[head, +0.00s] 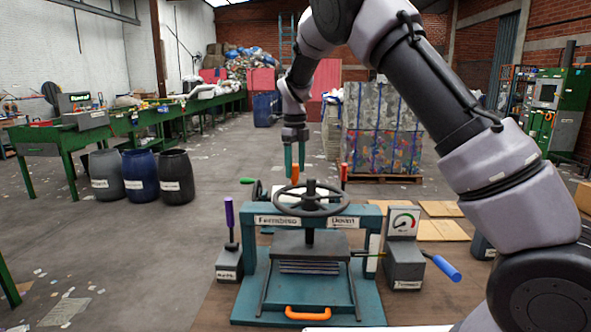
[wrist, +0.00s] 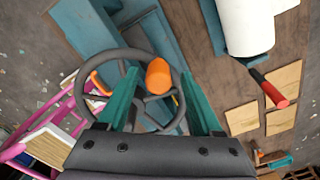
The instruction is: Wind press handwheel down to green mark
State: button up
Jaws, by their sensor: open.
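The press is a teal frame (head: 254,275) with a dark handwheel (head: 312,211) on a vertical screw above a grey platen (head: 303,245). The handwheel's rim (wrist: 85,98) also shows in the wrist view, with an orange knob (wrist: 158,76) standing on it. The knob (head: 295,173) rises at the wheel's far side in the head view. My gripper (head: 295,168) is above that far side, pointing down. Its teal fingers (wrist: 161,82) are open, one on each side of the knob with visible gaps.
A purple-handled lever (head: 230,222) stands left of the press and a blue-handled one (head: 445,267) sticks out right. An orange handle (head: 307,313) is at the press front. A white roll (wrist: 246,25) and a red handle (wrist: 275,97) lie beyond the wheel.

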notch_tip(320, 180, up, 10)
dwell(0.4)
